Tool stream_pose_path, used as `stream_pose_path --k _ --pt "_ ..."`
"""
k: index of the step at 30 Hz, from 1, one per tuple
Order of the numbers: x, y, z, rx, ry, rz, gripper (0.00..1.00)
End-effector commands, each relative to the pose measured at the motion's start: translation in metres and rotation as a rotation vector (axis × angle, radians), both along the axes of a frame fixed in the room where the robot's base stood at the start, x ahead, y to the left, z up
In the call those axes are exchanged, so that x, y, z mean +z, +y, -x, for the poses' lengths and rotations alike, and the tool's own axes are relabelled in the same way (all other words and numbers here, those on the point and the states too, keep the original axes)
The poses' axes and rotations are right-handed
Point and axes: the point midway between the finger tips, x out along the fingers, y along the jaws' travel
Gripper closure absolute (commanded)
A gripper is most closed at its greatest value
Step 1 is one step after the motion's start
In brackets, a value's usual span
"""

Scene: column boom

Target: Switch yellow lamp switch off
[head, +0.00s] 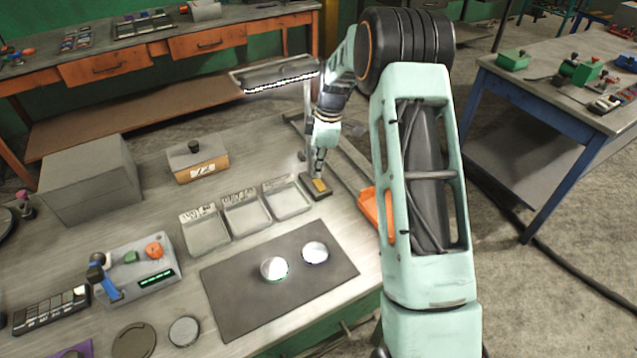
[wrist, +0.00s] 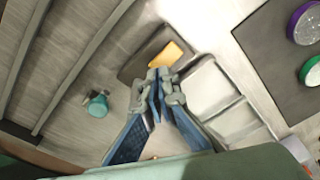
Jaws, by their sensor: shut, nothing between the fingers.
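The yellow lamp switch (head: 319,185) is a small yellow rocker on a dark base (head: 309,189) on the workbench. In the wrist view the yellow switch (wrist: 171,54) lies just beyond my fingertips on the dark base (wrist: 140,62). The lamp's flat head (head: 275,75) hangs above on a thin post, and a bright white strip glows along its edge. My gripper (head: 319,172) points down just above the switch; it also shows in the wrist view (wrist: 160,83), fingers together and empty. I cannot tell whether the fingertips touch the switch.
Three grey trays (head: 245,213) stand left of the lamp base. A dark mat (head: 225,295) with two round shiny pieces lies in front. An orange bin (head: 368,208) is close on the right. A control box (head: 140,275) stands at the left. The lamp post rises close beside my arm.

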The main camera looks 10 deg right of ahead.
Motion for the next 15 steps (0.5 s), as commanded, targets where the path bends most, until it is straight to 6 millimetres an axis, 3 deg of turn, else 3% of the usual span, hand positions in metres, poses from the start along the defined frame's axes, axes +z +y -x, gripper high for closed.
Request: stream_pose_path --k 15 --pt "-0.0059 -0.0001 0.0 0.0 0.0 0.0 1.0"
